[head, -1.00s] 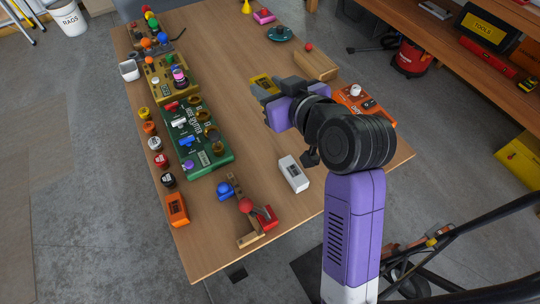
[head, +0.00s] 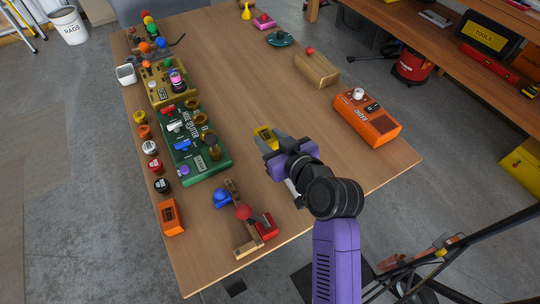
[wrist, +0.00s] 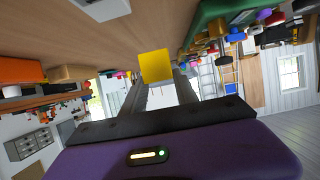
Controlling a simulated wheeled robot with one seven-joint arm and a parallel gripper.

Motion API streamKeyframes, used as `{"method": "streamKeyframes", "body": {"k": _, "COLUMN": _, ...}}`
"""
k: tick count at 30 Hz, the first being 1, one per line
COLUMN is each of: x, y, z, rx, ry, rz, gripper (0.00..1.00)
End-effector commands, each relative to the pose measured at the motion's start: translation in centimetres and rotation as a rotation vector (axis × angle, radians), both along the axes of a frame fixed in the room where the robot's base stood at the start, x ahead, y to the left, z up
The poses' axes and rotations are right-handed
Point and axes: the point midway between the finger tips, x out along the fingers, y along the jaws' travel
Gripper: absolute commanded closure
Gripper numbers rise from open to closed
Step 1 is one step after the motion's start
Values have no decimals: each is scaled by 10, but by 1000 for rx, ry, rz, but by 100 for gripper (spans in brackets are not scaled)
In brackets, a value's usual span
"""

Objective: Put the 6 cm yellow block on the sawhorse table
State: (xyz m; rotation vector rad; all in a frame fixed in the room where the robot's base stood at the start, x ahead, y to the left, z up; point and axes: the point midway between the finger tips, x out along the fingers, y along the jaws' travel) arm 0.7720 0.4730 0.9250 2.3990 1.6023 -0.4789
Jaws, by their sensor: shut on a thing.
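The yellow block (head: 265,136) is held at the tips of my gripper (head: 272,144), over the middle of the wooden table top (head: 255,80). In the wrist view the yellow block (wrist: 155,65) sits between the two grey fingers (wrist: 160,92), which are shut on it. The table surface shows beside it, and the block looks clear of it; the exact height is hard to tell. The table's legs are mostly hidden.
A green panel (head: 215,160) with knobs lies left of my gripper. A white block (head: 292,187) is mostly hidden behind it. An orange box (head: 367,118) stands right, a wooden piece (head: 316,70) behind. Bare wood lies between them.

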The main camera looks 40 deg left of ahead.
Motion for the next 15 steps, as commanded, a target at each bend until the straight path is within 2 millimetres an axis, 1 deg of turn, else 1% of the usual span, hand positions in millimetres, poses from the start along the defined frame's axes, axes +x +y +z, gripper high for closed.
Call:
{"method": "streamKeyframes", "body": {"k": 1, "x": 0, "y": 0, "z": -11, "rx": -1, "ry": 3, "rz": 1, "gripper": 100}}
{"method": "streamKeyframes", "body": {"k": 3, "x": -1, "y": 0, "z": -22, "rx": -1, "ry": 2, "rz": 1, "gripper": 100}}
{"method": "streamKeyframes", "body": {"k": 10, "x": 0, "y": 0, "z": -40, "rx": 1, "ry": 2, "rz": 1, "gripper": 100}}
{"method": "streamKeyframes", "body": {"k": 15, "x": 0, "y": 0, "z": -65, "rx": 0, "ry": 2, "rz": 1, "gripper": 100}}
